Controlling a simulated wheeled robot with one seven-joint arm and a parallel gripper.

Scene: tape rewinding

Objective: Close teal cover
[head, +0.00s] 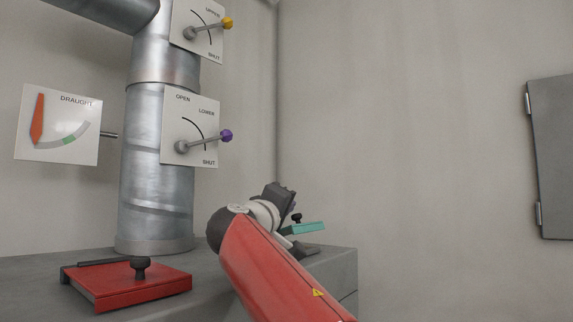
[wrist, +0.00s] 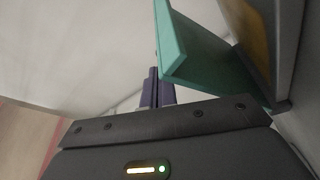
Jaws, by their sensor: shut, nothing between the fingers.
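The teal cover (head: 308,229) shows behind my arm at the right end of the grey bench top in the head view, with a black knob (head: 296,218) by it. In the wrist view the teal cover (wrist: 208,55) fills the upper right and stands at an angle to a dark grey frame (wrist: 284,45) with a yellowish surface inside. My gripper (wrist: 153,78) is shut and empty, its fingers just left of the cover's edge. I cannot tell if they touch it. In the head view my arm hides the fingers and part of the cover.
A red cover with a black knob (head: 125,286) lies on the bench (head: 230,262) at front left. A metal pipe (head: 157,170) rises behind it, with two lever plates (head: 180,152) and a draught gauge (head: 58,124). A grey wall panel (head: 553,158) is at far right.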

